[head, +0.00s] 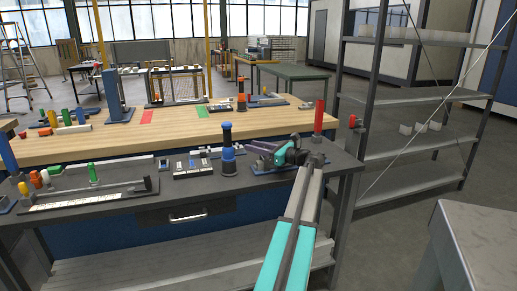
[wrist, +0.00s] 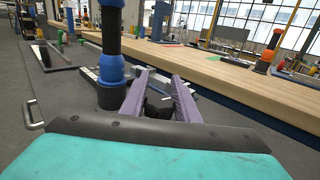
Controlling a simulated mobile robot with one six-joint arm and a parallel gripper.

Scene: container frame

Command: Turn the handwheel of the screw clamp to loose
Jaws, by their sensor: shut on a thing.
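My gripper (head: 260,149) reaches left over the right part of the dark front bench in the head view, with its purple fingers level. In the wrist view the fingers of my gripper (wrist: 158,84) stand on either side of a small black handwheel (wrist: 156,104) and are shut on it. The screw clamp's blue base (head: 262,171) shows below the gripper in the head view. My gripper and arm hide most of the clamp there. How far the handwheel is turned cannot be told.
A black-and-blue column (head: 228,152) stands close to the left of the gripper, and it is large in the wrist view (wrist: 111,45). A red cylinder (head: 319,117) stands at the bench's right end. A drawer handle (head: 188,217) juts from the front. Grey shelves (head: 410,178) stand right.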

